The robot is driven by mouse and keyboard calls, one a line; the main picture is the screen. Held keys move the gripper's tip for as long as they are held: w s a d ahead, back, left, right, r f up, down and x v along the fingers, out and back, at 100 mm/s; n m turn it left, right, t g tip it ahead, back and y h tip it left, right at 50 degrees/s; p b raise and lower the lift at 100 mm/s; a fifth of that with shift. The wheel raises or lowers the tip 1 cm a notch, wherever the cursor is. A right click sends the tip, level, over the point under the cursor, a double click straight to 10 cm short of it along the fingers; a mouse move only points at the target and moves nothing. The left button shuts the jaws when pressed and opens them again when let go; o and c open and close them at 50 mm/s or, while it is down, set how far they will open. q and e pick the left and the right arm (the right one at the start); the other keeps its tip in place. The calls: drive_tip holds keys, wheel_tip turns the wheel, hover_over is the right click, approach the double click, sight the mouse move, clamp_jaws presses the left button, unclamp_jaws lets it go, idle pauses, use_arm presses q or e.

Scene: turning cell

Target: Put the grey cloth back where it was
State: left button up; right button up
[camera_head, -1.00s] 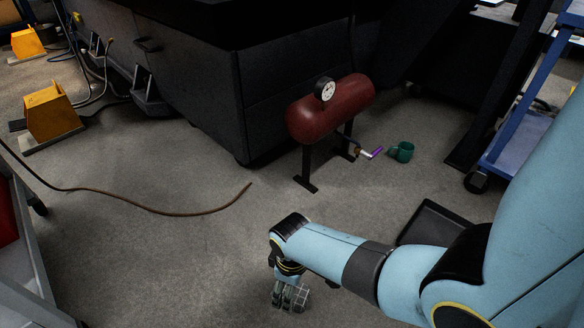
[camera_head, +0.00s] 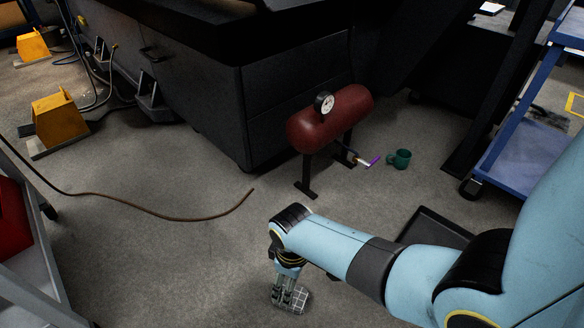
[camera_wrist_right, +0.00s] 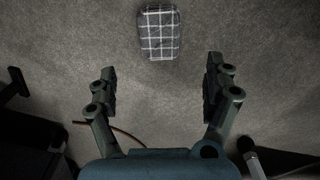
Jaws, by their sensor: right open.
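The grey cloth (camera_wrist_right: 159,32) is a small folded pad with a white check pattern, lying on the grey floor. In the head view its corner (camera_head: 298,301) shows beside and below my right gripper (camera_head: 284,292). In the right wrist view my right gripper (camera_wrist_right: 160,72) is open, its two fingers spread wide with nothing between them. The cloth lies just beyond the fingertips, centred between their lines and apart from them. My left gripper is in neither view.
A red tank with a gauge (camera_head: 330,120) stands on black legs, with a green mug (camera_head: 400,159) and a purple-tipped tool (camera_head: 368,162) near it. A black tray (camera_head: 432,230) lies behind my right arm. A brown hose (camera_head: 180,217) crosses the floor at left.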

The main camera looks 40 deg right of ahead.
drive_tip(key=shift+r, duration=0.3)
drive_tip(key=shift+s, duration=0.1)
drive_tip(key=s+d+r+m+t, duration=0.1)
drive_tip(key=s+r+t, duration=0.3)
drive_tip(key=r, duration=0.7)
drive_tip(key=s+d+r+m+t, duration=0.1)
drive_tip(key=s+r+m+t, duration=0.2)
drive_tip(key=s+r, duration=0.4)
wheel_tip(320, 180, up, 6)
drive_tip(key=shift+d+f+t, duration=0.2)
drive_tip(key=shift+t, duration=0.4)
drive_tip(key=shift+s, duration=0.1)
